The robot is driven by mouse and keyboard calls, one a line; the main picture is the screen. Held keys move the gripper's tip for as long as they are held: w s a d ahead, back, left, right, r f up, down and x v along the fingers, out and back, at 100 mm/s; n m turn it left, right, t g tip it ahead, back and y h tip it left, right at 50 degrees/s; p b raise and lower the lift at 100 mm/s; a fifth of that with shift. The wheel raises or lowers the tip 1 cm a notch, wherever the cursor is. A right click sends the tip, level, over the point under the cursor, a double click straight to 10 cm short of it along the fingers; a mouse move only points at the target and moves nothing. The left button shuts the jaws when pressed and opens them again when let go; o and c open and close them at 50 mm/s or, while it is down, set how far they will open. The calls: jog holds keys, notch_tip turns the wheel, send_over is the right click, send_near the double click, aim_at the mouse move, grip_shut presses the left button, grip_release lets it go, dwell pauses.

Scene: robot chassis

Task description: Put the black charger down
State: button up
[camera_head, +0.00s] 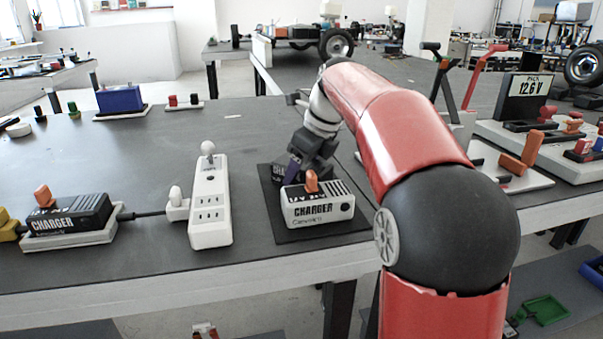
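A dark block with partly visible pale lettering "CHA" (281,175), which looks like a black charger, is right at my gripper (303,165), behind a white charger (330,212). My gripper points down over it; the fingertips are largely hidden, so I cannot tell whether they are shut on it or whether the block touches the mat. The white charger has an orange knob and sits on a black mat (290,236). Another black charger (68,220) with an orange knob rests on a white base at the left, with a cable toward a power strip.
The white power strip (210,218) with a plug stands left of the mat. A blue box (120,99) is at the far left of the table. A 12.6 V pack display (525,98) and a tray of parts are at the right. The middle-left tabletop is clear.

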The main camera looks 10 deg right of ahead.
jog(key=c, duration=0.7)
jog(key=shift+c, duration=1)
jog(key=shift+r, duration=0.15)
